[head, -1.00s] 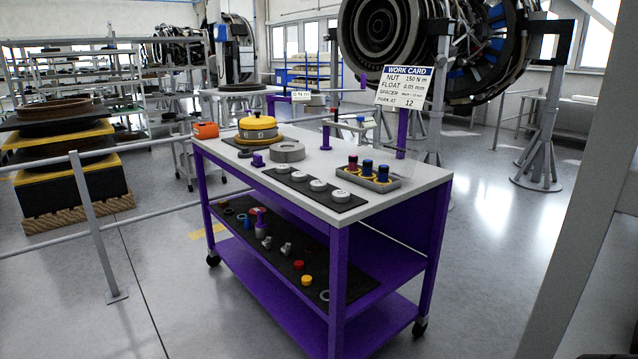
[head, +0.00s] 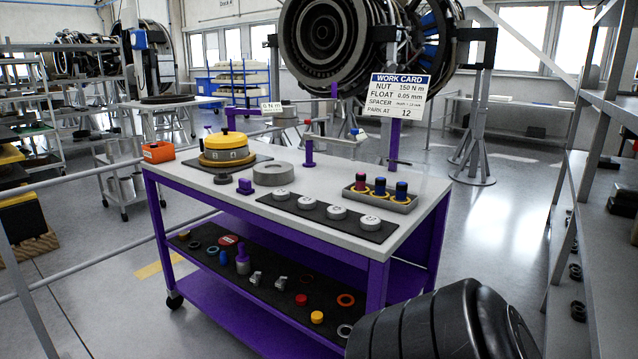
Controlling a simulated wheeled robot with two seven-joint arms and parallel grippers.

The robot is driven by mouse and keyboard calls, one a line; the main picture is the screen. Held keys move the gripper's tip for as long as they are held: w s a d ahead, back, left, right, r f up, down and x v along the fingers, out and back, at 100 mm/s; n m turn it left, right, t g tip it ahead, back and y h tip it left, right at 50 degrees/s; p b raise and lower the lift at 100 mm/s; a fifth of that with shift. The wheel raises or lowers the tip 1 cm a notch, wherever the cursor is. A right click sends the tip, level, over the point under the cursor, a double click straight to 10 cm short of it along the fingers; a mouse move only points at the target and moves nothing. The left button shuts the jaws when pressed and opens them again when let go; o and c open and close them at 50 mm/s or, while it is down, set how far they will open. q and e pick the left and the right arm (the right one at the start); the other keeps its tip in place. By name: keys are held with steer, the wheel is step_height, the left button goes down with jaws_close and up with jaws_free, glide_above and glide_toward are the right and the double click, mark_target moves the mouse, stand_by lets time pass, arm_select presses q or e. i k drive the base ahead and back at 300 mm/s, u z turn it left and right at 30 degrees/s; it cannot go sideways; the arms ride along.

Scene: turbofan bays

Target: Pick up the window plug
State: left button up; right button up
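The purple cart (head: 376,290) stands ahead with a grey top (head: 345,180) and a dark mat (head: 205,247) on its middle shelf. Small parts lie on that mat: a red disc (head: 228,240), a purple-and-grey plug-like part (head: 242,262), a blue part (head: 223,257), small metal fittings (head: 256,278), a red cap (head: 301,299), a yellow cap (head: 317,317) and several rings (head: 346,300). I cannot tell which of these is the window plug. Neither gripper is in view; a dark rounded arm link of mine covers the lower right.
The top holds a yellow-capped round unit (head: 226,146), a grey ring (head: 273,174), white discs (head: 337,212) on a black strip, a tray (head: 384,202) of coloured plugs and a work card (head: 399,95). Rails (head: 90,260) run at left; shelving (head: 600,200) stands at right.

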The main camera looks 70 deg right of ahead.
mark_target(380, 182)
steer(key=z, duration=0.6)
steer(key=i, duration=1.3)
steer(key=z, duration=1.2)
